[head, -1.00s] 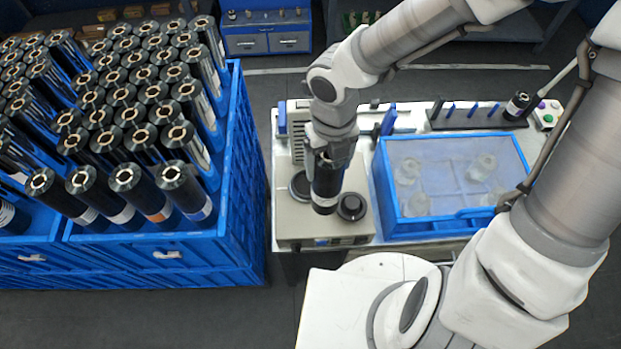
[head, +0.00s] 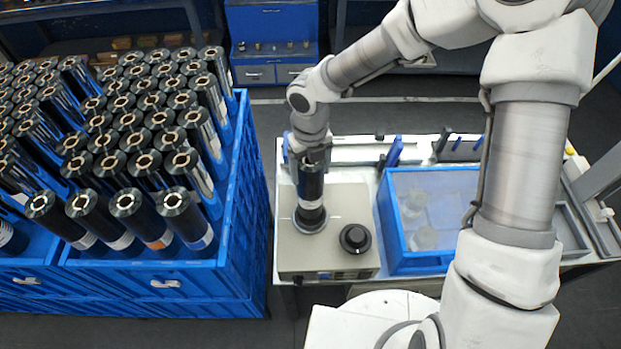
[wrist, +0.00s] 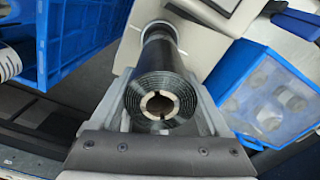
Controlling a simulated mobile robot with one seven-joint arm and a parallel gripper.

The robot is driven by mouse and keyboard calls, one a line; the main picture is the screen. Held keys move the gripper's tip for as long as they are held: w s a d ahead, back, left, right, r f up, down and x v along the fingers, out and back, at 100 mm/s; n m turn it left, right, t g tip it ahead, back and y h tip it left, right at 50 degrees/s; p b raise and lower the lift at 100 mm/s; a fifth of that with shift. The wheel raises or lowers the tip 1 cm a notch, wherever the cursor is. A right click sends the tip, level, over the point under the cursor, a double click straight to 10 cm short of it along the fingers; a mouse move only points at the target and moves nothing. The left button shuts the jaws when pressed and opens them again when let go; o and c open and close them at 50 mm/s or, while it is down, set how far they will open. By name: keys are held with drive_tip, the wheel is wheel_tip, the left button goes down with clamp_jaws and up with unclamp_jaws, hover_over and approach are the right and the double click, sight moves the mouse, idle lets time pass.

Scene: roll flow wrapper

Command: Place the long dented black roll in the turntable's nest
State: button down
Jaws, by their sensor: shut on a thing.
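The black roll (head: 311,184) stands about upright with its lower end at the round nest (head: 310,222) on the left of the beige turntable unit (head: 345,205). I cannot tell whether its bottom is seated or just above. My gripper (head: 308,153) is shut on the roll near its upper end. In the wrist view the roll's top (wrist: 160,104) shows its ringed end and brown core between the jaws (wrist: 162,120), with its body running away to a pale round base. No dent can be made out.
A blue crate (head: 235,215) full of upright black rolls stands to the left. A blue bin (head: 388,235) with a clear lid and pale parts is close on the right. A black knob (head: 355,238) sits on the unit beside the roll. Tools stand behind.

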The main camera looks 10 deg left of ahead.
drive_tip(key=shift+f, duration=2.05)
unclamp_jaws()
wheel_tip(320, 180, up, 12)
drive_tip(key=shift+r, duration=0.1)
drive_tip(key=shift+d, duration=0.1)
